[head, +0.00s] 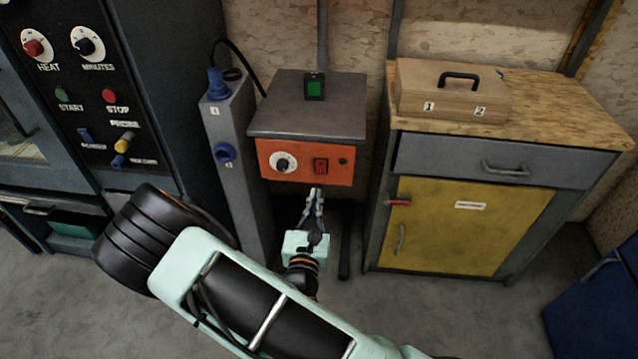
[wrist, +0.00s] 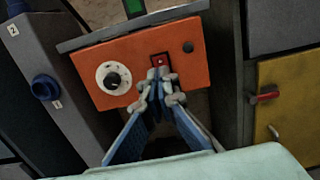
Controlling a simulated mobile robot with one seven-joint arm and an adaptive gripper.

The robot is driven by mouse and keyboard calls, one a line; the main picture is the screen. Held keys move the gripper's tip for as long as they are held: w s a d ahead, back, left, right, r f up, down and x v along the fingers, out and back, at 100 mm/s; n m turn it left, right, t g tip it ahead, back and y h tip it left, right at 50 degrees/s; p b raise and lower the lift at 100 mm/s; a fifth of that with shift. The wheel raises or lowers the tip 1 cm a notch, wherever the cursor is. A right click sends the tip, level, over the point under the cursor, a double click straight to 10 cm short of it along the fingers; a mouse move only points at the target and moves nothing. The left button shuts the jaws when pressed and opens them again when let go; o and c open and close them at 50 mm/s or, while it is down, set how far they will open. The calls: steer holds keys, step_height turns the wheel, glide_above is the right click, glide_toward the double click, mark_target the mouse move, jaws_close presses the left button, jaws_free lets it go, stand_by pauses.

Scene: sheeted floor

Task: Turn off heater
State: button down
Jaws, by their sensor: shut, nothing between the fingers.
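The heater is not labelled; a grey-topped unit (head: 308,103) with an orange front panel (head: 268,160) stands between the grey post and the cabinet. The panel carries a white dial with a black knob (head: 283,162), a red rocker switch (head: 320,165) and a small black button (head: 343,161). My gripper (head: 315,193) is shut and empty, its tips just below the red switch. In the wrist view my gripper (wrist: 160,74) has its tips over the lower part of the red switch (wrist: 160,60); I cannot tell whether they touch it. The dial (wrist: 113,78) is left of the tips.
A black panel (head: 85,95) with HEAT and MINUTES knobs stands at the left. A grey post (head: 232,125) with blue fittings is beside the unit. A yellow-doored cabinet (head: 470,235) with a wooden case (head: 450,92) on top is at the right. A green-screened device (head: 315,86) sits on the unit.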

steer(key=shift+s+r, duration=0.1)
steer(key=shift+s, duration=1)
